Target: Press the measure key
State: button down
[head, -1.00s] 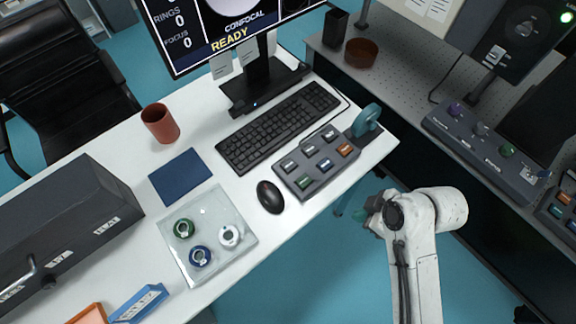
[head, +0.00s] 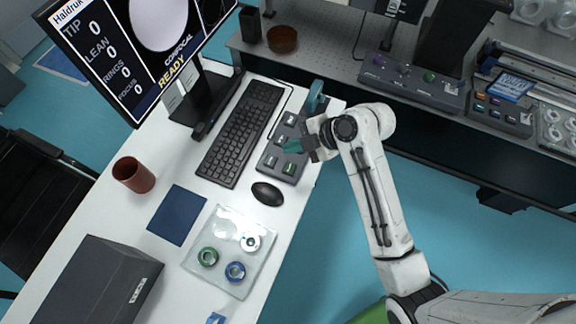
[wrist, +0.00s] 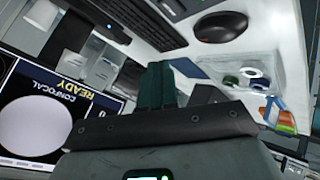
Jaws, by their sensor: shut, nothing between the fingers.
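The grey key box (head: 268,166) lies on the white desk, right of the keyboard, in the head view. The key labels are too small to read, so I cannot tell which is the measure key. My gripper (head: 291,147), with teal fingers, is over the box and hides part of its right row. I cannot tell whether it touches a key. The fingers (wrist: 158,85) are shut and empty in the wrist view.
A black mouse (head: 267,194), a keyboard (head: 240,133) and a clear tray (head: 215,280) with several ringed parts lie nearby. The monitor (head: 135,50) reads READY. A teal handle-like piece (head: 316,96) stands at the box's far end. Open floor lies right of the desk.

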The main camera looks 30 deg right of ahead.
aim_at(293, 169)
notch_tip(293, 169, down, 9)
jog(key=b, duration=0.7)
jog(key=shift+r, duration=0.1)
dwell(1.9)
jog(key=shift+f+b, duration=0.3)
jog(key=shift+f, duration=0.1)
jog(key=shift+f+b, duration=0.35)
jog(key=shift+f, duration=0.05)
dwell(0.5)
jog(key=shift+r, duration=0.1)
dwell(0.3)
jog(key=shift+r+p, duration=0.7)
jog(key=shift+r, duration=0.05)
